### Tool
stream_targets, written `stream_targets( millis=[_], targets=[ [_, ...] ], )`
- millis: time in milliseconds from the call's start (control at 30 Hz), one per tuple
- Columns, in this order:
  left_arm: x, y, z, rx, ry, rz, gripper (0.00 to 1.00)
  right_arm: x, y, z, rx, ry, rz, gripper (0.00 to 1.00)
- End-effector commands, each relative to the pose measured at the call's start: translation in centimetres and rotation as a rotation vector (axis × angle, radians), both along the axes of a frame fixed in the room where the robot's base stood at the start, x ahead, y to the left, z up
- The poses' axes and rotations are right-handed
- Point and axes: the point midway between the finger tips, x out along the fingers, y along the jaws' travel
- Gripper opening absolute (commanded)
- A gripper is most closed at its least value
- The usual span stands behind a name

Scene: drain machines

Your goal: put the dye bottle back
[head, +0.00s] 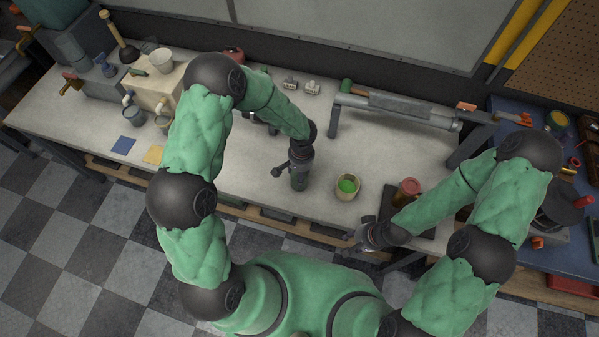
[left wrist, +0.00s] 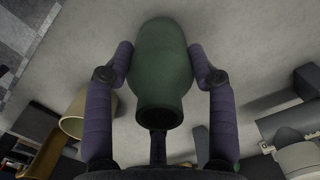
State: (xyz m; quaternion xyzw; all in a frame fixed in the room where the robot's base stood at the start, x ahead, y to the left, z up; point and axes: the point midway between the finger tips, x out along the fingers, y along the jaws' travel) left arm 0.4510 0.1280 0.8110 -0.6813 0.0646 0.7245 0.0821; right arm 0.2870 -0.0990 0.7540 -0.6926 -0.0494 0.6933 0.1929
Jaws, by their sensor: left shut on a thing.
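The dark green dye bottle (head: 299,180) is at the middle of the long grey bench in the head view. My left gripper (head: 300,160) is shut on it and partly covers it from above. In the left wrist view the bottle (left wrist: 160,70) sits between both fingers of the left gripper (left wrist: 163,75), its open mouth towards the camera. I cannot tell whether its base touches the bench. My right gripper (head: 369,239) is low at the bench's front edge, apart from the bottle; its jaw opening is unclear.
A cream bowl with bright green contents (head: 347,186) stands right of the bottle. A red-topped jar (head: 408,190) stands on a dark pad further right. A long trough (head: 395,108) runs along the back. Beige and grey tanks (head: 155,92) stand left. The bench between has free room.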

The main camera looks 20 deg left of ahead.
Motion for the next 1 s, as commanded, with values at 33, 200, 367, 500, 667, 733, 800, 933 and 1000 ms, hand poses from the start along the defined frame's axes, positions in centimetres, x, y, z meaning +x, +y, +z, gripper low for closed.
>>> stream_targets(
  millis=[33,200,367,500,667,733,800,933,1000],
  targets=[
    [0.0,0.0,-0.1,0.000,0.000,0.000,0.16,0.0,0.0,-0.2,0.000,0.000,0.000,0.40],
    [0.0,0.0,-0.4,0.000,0.000,0.000,0.16,0.0,0.0,-0.4,0.000,0.000,0.000,0.40],
    [0.0,0.0,-0.5,0.000,0.000,0.000,0.68,0.0,0.0,-0.5,0.000,0.000,0.000,0.40],
    [0.0,0.0,-0.5,0.000,0.000,0.000,0.84,0.0,0.0,-0.5,0.000,0.000,0.000,0.40],
    [0.0,0.0,-0.5,0.000,0.000,0.000,0.84,0.0,0.0,-0.5,0.000,0.000,0.000,0.40],
    [0.0,0.0,-0.5,0.000,0.000,0.000,0.84,0.0,0.0,-0.5,0.000,0.000,0.000,0.40],
    [0.0,0.0,-0.4,0.000,0.000,0.000,0.84,0.0,0.0,-0.5,0.000,0.000,0.000,0.40],
    [0.2,0.0,0.7,0.000,-0.003,0.001,0.84,0.0,0.0,-0.5,0.000,0.000,0.000,0.40],
    [0.2,-0.1,1.8,0.000,-0.004,-0.001,0.84,0.0,0.0,-0.5,0.000,0.000,0.000,0.40]
  ],
)
